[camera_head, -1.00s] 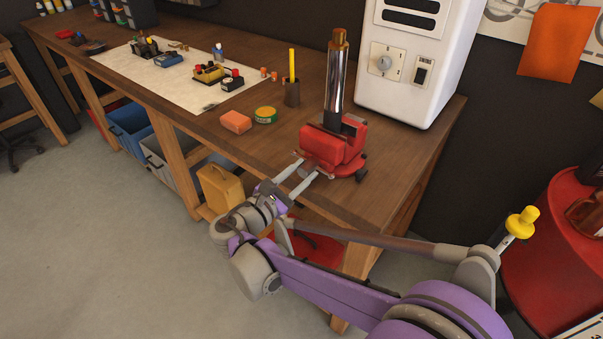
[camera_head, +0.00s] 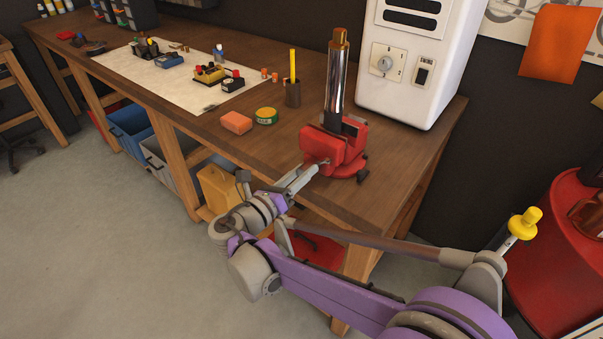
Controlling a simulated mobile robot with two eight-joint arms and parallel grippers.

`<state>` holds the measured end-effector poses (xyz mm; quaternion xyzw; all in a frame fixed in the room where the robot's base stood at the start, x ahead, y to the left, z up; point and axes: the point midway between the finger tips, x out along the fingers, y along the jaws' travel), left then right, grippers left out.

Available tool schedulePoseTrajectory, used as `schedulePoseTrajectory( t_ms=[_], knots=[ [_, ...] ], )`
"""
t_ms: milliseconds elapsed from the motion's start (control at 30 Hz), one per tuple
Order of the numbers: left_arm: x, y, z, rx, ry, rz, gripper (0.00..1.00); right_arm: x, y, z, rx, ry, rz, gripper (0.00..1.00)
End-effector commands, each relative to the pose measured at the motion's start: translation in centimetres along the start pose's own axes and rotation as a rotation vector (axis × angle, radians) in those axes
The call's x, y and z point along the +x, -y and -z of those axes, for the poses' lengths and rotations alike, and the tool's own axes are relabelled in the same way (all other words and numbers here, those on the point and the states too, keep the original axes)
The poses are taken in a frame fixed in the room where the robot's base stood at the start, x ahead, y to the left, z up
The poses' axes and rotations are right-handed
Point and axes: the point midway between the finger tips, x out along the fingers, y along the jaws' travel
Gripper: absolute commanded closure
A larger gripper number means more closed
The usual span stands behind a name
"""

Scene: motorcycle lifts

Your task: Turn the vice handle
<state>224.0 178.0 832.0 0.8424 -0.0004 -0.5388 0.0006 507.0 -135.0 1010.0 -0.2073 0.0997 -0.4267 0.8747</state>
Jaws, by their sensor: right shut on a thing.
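The red vice (camera_head: 337,148) is bolted near the front right of the wooden bench. Its jaws hold an upright chrome tube (camera_head: 336,88) with a copper-coloured top. My right gripper (camera_head: 313,170) reaches in from the front of the bench to the front of the vice. Its fingers are close together, shut on the vice handle (camera_head: 325,162). Only a small bit of the handle shows at the fingertips; the rest is hidden by the fingers. My left gripper is not in view.
An orange block (camera_head: 236,122), a green-and-yellow tin (camera_head: 266,115) and a cup (camera_head: 292,95) with a yellow stick stand left of the vice. A white machine (camera_head: 409,65) stands behind it. A red drum (camera_head: 565,240) is at the right.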

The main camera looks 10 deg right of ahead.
Motion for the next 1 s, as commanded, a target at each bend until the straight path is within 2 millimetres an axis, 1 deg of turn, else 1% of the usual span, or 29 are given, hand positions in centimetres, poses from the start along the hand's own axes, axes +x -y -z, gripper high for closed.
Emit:
schedulePoseTrajectory(
  t_ms=[300, 767, 800, 933, 1000],
  knots=[
    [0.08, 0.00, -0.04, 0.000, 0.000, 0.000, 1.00, 0.21, 0.12, -0.02, -0.092, 0.000, 0.005, 1.00],
    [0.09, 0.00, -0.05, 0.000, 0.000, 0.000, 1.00, 0.23, 0.15, 0.02, -0.103, -0.001, 0.006, 1.00],
    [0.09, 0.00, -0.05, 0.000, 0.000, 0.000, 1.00, 0.23, 0.15, 0.03, -0.103, -0.001, 0.006, 0.54],
    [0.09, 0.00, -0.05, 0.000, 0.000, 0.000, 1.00, 0.21, 0.13, 0.04, -0.102, -0.002, 0.005, 0.30],
    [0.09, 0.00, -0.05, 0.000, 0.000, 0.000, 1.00, 0.20, 0.08, 0.06, -0.102, -0.002, 0.004, 0.29]
  ],
)
